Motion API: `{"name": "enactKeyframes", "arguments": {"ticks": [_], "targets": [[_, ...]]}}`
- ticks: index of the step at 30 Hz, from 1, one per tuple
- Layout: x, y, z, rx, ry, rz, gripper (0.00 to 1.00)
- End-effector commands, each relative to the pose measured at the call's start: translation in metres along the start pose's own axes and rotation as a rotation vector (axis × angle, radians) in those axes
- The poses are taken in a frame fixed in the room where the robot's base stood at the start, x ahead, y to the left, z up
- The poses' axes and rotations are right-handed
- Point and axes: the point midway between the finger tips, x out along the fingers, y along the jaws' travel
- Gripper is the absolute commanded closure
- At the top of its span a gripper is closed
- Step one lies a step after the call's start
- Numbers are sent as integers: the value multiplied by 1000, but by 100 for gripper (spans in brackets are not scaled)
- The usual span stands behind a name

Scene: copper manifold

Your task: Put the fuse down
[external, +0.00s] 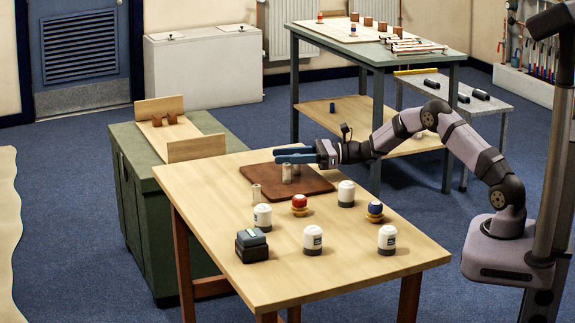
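My gripper (279,156) has blue fingers and reaches in from the right, low over a brown mat (315,185) on the wooden table. A small pale cylinder (287,174), which looks like a fuse, is upright directly below the fingertips; its top meets them in the picture. I cannot tell whether the fingers grip it or whether its base touches the mat. A second short pale cylinder (296,170) is just right of it, partly hidden. A third pale cylinder (256,193) stands upright near the mat's front left edge.
White jars (313,240) stand around the table's front half. A red-topped piece (299,204), a blue-topped piece (375,211) and a dark box (252,246) stand among them. A green cabinet (141,185) with wooden boards is at left; a taller bench (375,60) is behind.

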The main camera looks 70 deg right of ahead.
Motion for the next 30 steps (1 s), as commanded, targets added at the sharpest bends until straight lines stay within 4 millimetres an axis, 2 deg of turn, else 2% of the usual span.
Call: {"name": "enactKeyframes", "arguments": {"ticks": [2,8,21,30], "targets": [[0,0,5,0,0,0,63],[-25,-1,2,1,1,-3,63],[-100,-1,2,1,0,-3,63],[-120,0,2,-1,0,0,63]]}}
